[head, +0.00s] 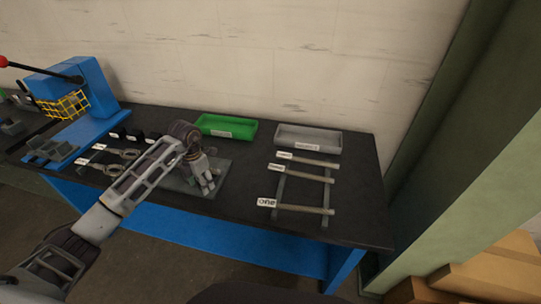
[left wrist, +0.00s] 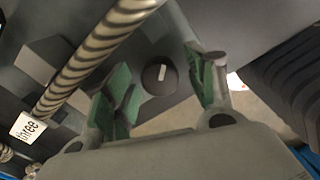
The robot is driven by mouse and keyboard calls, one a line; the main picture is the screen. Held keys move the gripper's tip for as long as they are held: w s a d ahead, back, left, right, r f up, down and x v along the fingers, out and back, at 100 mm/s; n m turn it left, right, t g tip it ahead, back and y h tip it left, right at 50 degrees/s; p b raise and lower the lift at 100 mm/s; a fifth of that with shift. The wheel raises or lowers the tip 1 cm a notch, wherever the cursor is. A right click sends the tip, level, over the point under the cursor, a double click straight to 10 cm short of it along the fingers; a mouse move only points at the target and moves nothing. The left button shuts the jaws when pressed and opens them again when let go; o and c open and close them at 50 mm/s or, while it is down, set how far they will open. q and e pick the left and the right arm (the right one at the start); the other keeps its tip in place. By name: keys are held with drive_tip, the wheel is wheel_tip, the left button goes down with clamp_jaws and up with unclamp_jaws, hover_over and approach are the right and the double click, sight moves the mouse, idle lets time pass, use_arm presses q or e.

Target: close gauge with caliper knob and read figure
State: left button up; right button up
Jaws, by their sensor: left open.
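The caliper knob (left wrist: 161,76), a dark round dial with a white line across its face, shows between my left fingers in the left wrist view. My left gripper (left wrist: 163,72) is open, with green pads on both sides of the knob; I cannot tell whether they touch it. A ribbed pale bar (left wrist: 85,60) crosses beside the left finger. In the head view my left gripper (head: 207,183) is over a grey plate (head: 222,172) at the middle of the bench and hides the knob. No readable figure shows. My right gripper is not in view.
A green tray (head: 226,119) and a grey tray (head: 308,129) stand at the back of the dark bench (head: 350,205). A rack with labelled bars (head: 303,210) is at right. A blue press (head: 95,85) with a yellow guard is at left. A "three" label (left wrist: 27,127) shows near the ribbed bar.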

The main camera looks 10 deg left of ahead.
use_arm(q)
drive_tip(key=shift+n+p, duration=0.35)
drive_tip(key=shift+n, duration=0.25)
wheel_tip(320, 180, up, 2)
drive_tip(key=shift+r+b, duration=0.7)
drive_tip(key=shift+r, duration=5.25)
drive_tip(key=d+r+t+h, duration=0.2)
drive_tip(key=d+h, duration=1)
drive_tip(key=d, duration=1.3)
drive_tip(key=shift+s+d+r+m+t, duration=0.3)
drive_tip(key=shift+d+t, duration=0.1)
drive_tip(key=shift+t, duration=0.1)
drive_tip(key=shift+w, duration=0.1)
